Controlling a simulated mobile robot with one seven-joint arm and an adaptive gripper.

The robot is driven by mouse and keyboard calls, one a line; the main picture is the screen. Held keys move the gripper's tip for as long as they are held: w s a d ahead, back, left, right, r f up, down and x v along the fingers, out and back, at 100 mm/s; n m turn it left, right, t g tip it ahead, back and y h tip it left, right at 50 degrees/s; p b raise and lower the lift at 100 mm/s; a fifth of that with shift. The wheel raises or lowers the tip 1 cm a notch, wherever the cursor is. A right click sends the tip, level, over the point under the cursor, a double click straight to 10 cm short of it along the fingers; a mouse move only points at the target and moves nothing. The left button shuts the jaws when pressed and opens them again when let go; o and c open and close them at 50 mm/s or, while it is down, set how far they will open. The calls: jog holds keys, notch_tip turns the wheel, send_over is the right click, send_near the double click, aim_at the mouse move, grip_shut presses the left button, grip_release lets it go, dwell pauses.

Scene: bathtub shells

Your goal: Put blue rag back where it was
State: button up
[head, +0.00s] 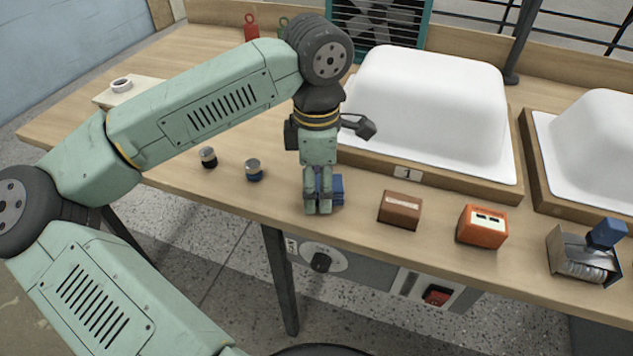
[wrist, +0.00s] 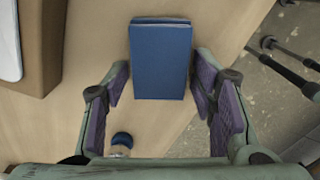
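A blue folded rectangular thing, which looks like the blue rag (head: 338,190), lies on the wooden table near its front edge, partly hidden behind my gripper in the head view. In the wrist view the blue rag (wrist: 161,60) lies ahead of the palm, flat-sided and block-like. My gripper (head: 318,208) points down at it from above. In the wrist view my gripper (wrist: 160,82) is open, with one purple-padded finger on each side of the rag's near part and a gap showing on both sides. I cannot tell how far above the table the fingertips are.
White tub shells (head: 430,105) stand in wooden frames behind. Along the front edge sit a brown block (head: 400,210), an orange box (head: 482,226) and a metal tray (head: 583,262) with a blue block (head: 607,233). Two small jars (head: 253,170) (head: 208,157) stand left of my gripper.

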aim_at(316, 183)
jog(key=shift+o, duration=0.5)
jog(key=shift+r+p, duration=0.3)
jog(key=shift+r, duration=0.1)
notch_tip(316, 183, up, 12)
jog(key=b, duration=0.1)
jog(key=shift+f, duration=0.15)
